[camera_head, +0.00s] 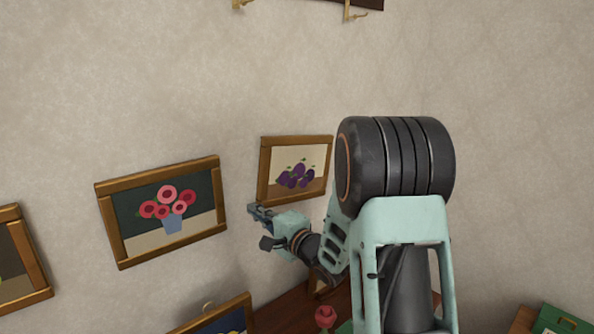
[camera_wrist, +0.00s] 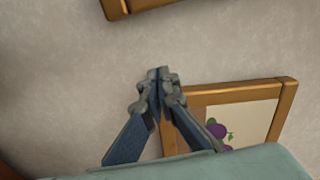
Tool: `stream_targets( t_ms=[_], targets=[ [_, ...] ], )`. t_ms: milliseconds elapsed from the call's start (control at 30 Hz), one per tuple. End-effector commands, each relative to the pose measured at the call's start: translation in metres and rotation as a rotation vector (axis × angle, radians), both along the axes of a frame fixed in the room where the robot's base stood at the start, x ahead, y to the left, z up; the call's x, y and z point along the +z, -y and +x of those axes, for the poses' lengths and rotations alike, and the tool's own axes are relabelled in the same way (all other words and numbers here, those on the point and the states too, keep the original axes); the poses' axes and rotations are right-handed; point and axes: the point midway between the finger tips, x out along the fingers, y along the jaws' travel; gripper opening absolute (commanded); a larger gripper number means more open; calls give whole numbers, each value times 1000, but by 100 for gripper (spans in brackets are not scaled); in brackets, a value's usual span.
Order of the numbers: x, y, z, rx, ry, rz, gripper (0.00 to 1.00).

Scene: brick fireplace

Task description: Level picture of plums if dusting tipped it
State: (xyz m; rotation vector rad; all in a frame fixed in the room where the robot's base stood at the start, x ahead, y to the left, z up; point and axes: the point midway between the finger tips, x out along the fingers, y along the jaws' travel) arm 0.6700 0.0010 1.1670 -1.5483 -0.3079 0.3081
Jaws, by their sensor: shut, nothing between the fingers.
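The picture of plums (camera_head: 296,172), purple fruit on a cream ground in a wooden frame, hangs on the wall left of my arm in the head view. My gripper (camera_head: 254,209) is shut and empty by the frame's lower left corner in the head view. Contact is unclear.
A flower picture (camera_head: 165,210) hangs left of the plums, with another framed picture (camera_head: 22,258) at the far left. A blue-toned picture (camera_head: 222,318) is below. A red object (camera_head: 325,316) stands by a wooden surface (camera_head: 285,316). The wall right of my arm is bare.

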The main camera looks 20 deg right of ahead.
Motion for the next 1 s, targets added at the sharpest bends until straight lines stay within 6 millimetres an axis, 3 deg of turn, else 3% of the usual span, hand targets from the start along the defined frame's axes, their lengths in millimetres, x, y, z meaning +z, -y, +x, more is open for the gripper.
stream_targets(
  t_ms=[1000],
  targets=[
    [0, 12, 5, 0, 1, -1, 0]
  ],
)
